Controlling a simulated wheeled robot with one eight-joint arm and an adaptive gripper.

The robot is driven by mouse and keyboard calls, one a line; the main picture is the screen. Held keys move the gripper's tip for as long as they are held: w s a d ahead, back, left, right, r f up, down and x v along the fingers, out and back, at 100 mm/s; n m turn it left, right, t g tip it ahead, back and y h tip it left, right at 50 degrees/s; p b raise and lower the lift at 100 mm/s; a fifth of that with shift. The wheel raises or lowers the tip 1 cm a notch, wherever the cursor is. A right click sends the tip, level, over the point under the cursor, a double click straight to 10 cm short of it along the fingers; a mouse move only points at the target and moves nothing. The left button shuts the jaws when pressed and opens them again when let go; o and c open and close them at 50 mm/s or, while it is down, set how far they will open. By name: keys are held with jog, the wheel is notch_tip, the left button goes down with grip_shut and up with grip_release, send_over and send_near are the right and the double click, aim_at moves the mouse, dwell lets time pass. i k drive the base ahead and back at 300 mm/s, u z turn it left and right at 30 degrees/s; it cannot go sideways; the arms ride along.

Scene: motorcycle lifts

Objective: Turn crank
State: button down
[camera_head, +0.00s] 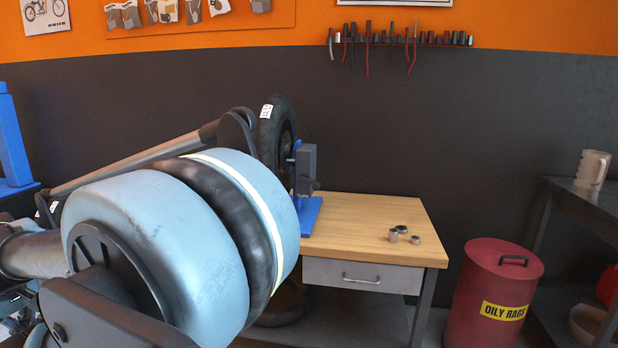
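A small blue stand (309,214) sits at the left end of the wooden workbench top. A dark grey block (306,168) is mounted on its upright, with a short rod at its left side. This may be the crank device, but no crank handle can be made out clearly. My large blue-grey arm links fill the left and centre foreground and hide the left side of the stand. A dark round part (277,135) with a white label is just left of the block; I cannot tell whether it touches it. My gripper's fingers cannot be made out.
The workbench (370,215) has a drawer and several metal sockets (400,234) at its right. A red oily-rags bin (492,295) stands right of it, near a dark shelf (590,203) with a beige jug (593,168). Tools hang on a wall rack (400,40). The bench middle is clear.

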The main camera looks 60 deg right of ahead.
aim_at(303, 179)
jog(key=k, duration=1.95)
jog(key=z, duration=2.35)
jog(key=i, duration=1)
